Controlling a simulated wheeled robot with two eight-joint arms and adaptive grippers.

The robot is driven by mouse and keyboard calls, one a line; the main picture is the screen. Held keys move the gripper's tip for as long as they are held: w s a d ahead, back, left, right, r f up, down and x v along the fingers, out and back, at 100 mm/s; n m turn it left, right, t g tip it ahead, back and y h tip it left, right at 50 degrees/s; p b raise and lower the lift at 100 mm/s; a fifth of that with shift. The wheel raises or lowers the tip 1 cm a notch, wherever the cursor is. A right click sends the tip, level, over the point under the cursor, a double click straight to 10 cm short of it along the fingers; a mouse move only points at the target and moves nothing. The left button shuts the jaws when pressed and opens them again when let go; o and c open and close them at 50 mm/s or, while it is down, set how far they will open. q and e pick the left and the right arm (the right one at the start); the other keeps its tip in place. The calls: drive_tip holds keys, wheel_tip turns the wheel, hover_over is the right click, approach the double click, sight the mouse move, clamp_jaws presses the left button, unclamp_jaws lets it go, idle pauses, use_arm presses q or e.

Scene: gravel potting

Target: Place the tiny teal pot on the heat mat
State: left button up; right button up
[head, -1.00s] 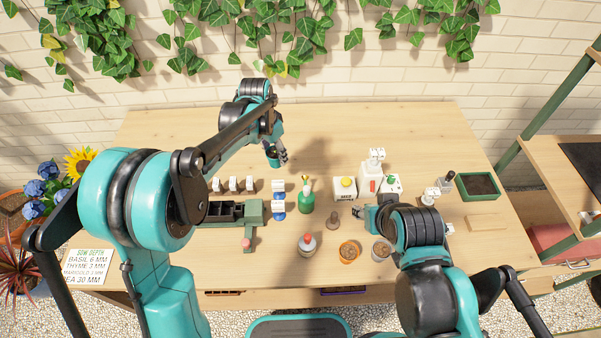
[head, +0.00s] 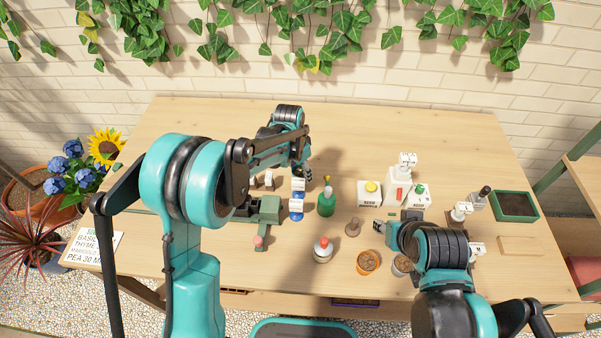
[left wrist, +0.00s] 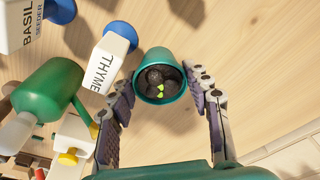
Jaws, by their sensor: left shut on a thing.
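The tiny teal pot (left wrist: 163,52) is between my left gripper's fingers (left wrist: 165,115) in the left wrist view. It holds dark soil with small green sprouts. In the head view my left gripper (head: 303,171) is over the table, behind the green bottle; the pot is mostly hidden there by the gripper and arm. I cannot make out the heat mat in either current view. My right gripper (head: 380,227) is low over the table at the front right, partly behind its arm; its fingers are too small to judge.
Near the left gripper stand a green bottle (head: 326,203) and white seeders, one labelled THYME (left wrist: 108,60). A wooden shelf (head: 590,165) is at the right edge. The table's back is clear.

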use_arm(q)
drive_tip(key=shift+r, duration=0.15)
drive_tip(key=o, duration=1.2)
